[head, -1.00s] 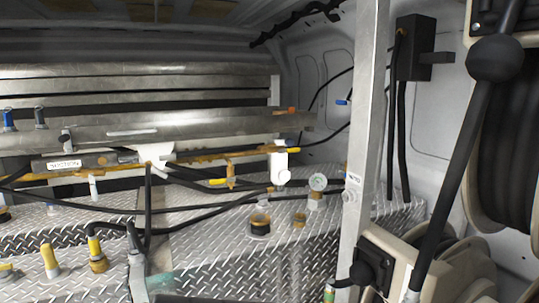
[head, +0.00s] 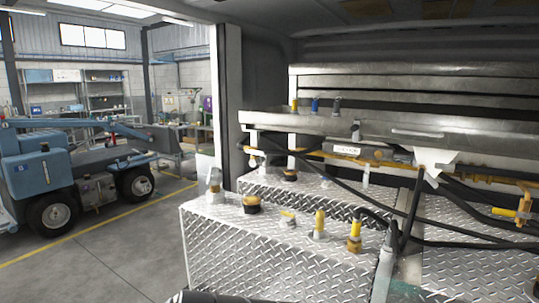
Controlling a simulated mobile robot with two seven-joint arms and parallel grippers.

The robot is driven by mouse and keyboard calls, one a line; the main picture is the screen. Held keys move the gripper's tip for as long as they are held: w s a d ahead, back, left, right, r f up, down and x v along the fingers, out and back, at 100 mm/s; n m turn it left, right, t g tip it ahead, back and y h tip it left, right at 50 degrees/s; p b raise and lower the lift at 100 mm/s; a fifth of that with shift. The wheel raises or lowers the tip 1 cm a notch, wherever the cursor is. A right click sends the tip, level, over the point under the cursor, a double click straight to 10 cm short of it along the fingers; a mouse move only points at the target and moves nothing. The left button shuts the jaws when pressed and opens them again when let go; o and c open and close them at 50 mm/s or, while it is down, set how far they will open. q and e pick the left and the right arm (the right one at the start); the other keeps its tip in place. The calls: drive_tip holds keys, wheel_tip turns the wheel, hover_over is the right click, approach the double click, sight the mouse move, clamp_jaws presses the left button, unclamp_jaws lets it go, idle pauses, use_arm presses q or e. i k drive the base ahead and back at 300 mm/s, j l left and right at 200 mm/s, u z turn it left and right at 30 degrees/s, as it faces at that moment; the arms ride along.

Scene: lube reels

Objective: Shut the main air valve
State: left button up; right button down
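I cannot tell which fitting is the main air valve. A brass valve with a yellow handle (head: 522,208) is at the right edge, on the yellow-brown pipe run. Yellow, blue and grey upright fittings, including the blue one (head: 315,104), stand along the metal rail. Neither of my grippers shows in the head view.
The diamond-plate tank (head: 270,260) fills the lower middle. Black hoses (head: 440,238) cross above it. A metal rail (head: 440,128) runs behind. To the left are open workshop floor (head: 115,262), a blue wheeled machine (head: 50,170) and shelving (head: 103,92).

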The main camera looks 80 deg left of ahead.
sight(253, 153)
drive_tip(key=u, duration=1.7)
drive_tip(key=i+j+u, duration=0.7)
drive_tip(key=u, duration=0.2)
drive_tip(key=i+j, duration=0.15)
drive_tip(key=j, duration=0.15)
drive_tip(key=i+z, duration=0.05)
